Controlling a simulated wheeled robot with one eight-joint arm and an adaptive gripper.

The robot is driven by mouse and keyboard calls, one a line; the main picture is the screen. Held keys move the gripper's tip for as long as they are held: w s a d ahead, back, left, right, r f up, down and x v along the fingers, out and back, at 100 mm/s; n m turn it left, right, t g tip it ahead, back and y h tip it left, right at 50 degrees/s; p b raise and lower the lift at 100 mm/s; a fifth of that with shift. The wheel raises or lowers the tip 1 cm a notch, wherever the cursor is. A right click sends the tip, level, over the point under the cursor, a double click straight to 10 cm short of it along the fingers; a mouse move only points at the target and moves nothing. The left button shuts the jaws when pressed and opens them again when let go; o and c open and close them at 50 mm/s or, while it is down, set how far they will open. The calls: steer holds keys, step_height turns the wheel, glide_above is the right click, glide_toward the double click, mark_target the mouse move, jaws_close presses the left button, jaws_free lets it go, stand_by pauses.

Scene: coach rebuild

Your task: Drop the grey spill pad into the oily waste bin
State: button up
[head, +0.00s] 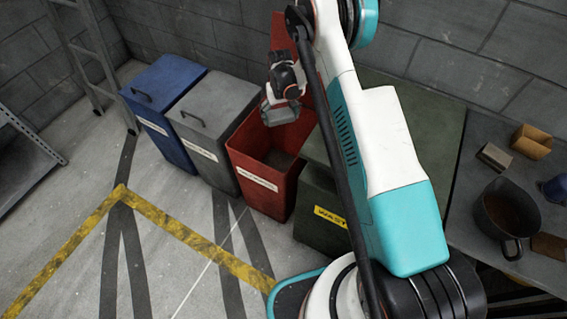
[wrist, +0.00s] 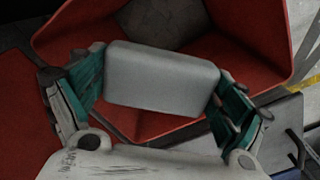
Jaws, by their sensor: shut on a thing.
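The grey spill pad (wrist: 160,78) is a pale grey block held between the two teal-padded fingers of my gripper (wrist: 158,88). In the head view the pad (head: 281,114) hangs below my gripper (head: 284,98) at the mouth of an open red bin (head: 257,185). The bin has a white label that is too small to read. In the wrist view the red bin's walls (wrist: 262,30) surround the pad on several sides, and its grey floor shows beyond. How far the pad is below the rim I cannot tell.
A grey bin (head: 213,112) and a blue bin (head: 165,85), both lidded, stand left of the red one. A dark green bin (head: 318,210) stands right, partly behind my arm. A bench (head: 465,240) at right holds a dark pot (head: 507,212). The left floor is open.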

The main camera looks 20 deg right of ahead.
step_height(320, 180, down, 6)
steer(key=b, duration=0.2)
stand_by(0.4)
steer(key=o, duration=1.1)
steer(key=shift+c, duration=0.2)
steer(key=shift+r, duration=0.1)
step_height(320, 180, up, 12)
steer(key=shift+f, duration=0.1)
